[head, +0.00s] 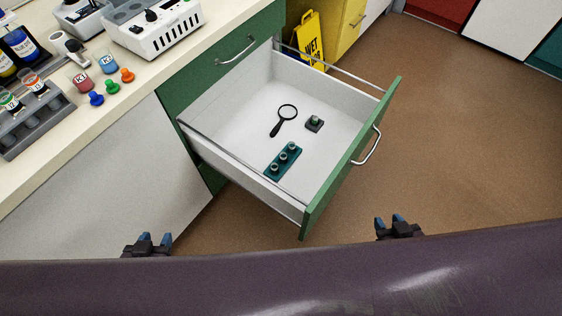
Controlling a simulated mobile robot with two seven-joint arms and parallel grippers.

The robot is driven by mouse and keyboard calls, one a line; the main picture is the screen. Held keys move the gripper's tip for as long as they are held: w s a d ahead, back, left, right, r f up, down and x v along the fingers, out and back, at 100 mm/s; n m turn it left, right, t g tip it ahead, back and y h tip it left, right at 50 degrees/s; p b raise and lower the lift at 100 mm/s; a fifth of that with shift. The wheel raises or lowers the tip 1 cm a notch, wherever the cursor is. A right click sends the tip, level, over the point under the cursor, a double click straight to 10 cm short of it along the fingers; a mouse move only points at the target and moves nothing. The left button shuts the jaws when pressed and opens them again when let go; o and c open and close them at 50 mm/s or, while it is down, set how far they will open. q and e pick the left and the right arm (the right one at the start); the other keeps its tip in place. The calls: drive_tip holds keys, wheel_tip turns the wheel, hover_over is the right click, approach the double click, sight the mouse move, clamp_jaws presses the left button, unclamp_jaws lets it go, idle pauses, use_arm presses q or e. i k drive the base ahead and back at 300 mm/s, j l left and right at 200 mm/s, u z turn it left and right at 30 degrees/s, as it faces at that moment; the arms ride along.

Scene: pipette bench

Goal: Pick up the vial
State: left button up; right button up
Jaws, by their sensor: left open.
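Several small labelled vials stand on the bench at the left: one with an orange band (34,83) and one with a green band (10,101) in a grey rack (38,122), and a red one (82,83) and a blue one (108,63) beside it. Which one the task means, I cannot tell. In the open drawer (230,122) a small dark block with a green top (314,123) lies near a teal holder (274,172) with several round sockets. My left gripper (151,240) and right gripper (390,222) are at the bottom, empty and away from everything, fingers apart.
A magnifying glass (278,124) lies in the drawer. The green drawer front (340,175) with its handle sticks out over the floor. Coloured stoppers (112,86) and a white device (160,32) are on the bench. A yellow wet-floor sign (309,40) stands behind the drawer. Floor at right is clear.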

sight(283, 159)
drive_tip(key=k+j+z, duration=0.2)
drive_tip(key=j, duration=0.15)
drive_tip(key=j+z, duration=0.2)
drive_tip(key=j, duration=0.2)
drive_tip(key=k+j+z, duration=0.1)
drive_tip(key=j+z, duration=0.15)
drive_tip(key=k+j+z, duration=0.2)
drive_tip(key=j, duration=0.2)
